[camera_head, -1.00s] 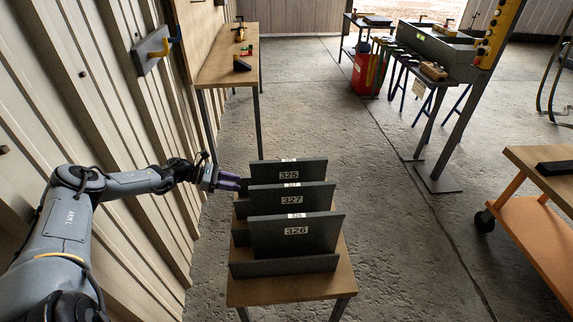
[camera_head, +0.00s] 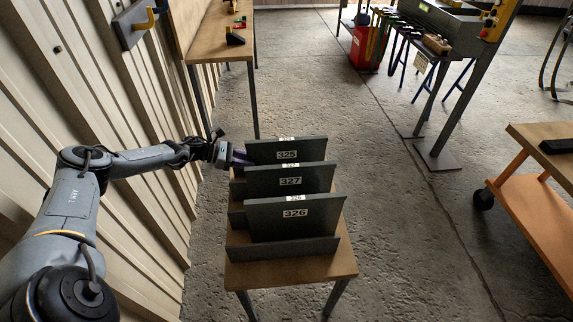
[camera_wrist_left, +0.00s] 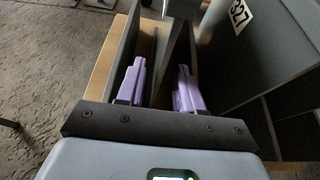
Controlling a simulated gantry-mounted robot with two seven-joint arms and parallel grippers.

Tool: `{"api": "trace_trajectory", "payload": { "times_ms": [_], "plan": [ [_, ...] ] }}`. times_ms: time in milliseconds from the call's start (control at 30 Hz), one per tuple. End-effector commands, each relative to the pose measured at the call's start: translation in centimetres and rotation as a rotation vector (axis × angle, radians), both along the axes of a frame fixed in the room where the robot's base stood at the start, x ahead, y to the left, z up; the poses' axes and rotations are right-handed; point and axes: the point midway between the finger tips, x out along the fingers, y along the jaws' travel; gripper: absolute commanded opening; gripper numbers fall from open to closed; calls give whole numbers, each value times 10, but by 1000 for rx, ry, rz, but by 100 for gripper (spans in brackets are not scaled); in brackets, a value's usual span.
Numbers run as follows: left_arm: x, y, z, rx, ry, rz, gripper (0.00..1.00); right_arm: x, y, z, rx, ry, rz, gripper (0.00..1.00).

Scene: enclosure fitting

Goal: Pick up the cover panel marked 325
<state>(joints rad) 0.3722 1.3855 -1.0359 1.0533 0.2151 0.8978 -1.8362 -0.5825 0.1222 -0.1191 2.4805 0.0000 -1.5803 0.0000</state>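The cover panel marked 325 (camera_head: 310,147) is a dark grey plate standing upright in the far slot of a rack on a small wooden table. My left gripper (camera_head: 241,158) reaches in from the left to its left edge. In the left wrist view the purple fingers of the left gripper (camera_wrist_left: 161,66) are apart. A thin grey plate edge (camera_wrist_left: 171,60) shows between them, apparently panel 325, with a gap at the left finger. Contact at the right finger is unclear. My right gripper is not in view.
Panel 327 (camera_head: 318,178) and panel 326 (camera_head: 325,222) stand upright in front of panel 325, closely spaced; panel 327 also shows in the wrist view (camera_wrist_left: 250,55). A ribbed wall (camera_head: 120,110) is close on the left. Open floor (camera_head: 400,220) lies to the right.

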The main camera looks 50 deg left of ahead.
Motion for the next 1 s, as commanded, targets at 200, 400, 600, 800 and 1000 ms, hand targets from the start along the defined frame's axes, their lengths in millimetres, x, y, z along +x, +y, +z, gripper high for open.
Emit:
{"api": "trace_trajectory", "payload": {
  "times_ms": [200,400,600,800,1000],
  "plan": [
    [23,-14,-14,-2,-3,0,36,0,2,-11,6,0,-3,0],
    [33,-20,-18,-1,0,0,36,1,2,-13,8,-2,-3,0],
    [33,-21,-18,0,0,0,36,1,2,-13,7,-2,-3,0],
    [33,-21,-18,0,0,0,10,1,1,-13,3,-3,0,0],
    [33,-21,-18,0,0,0,0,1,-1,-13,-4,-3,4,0]
  ]
}}
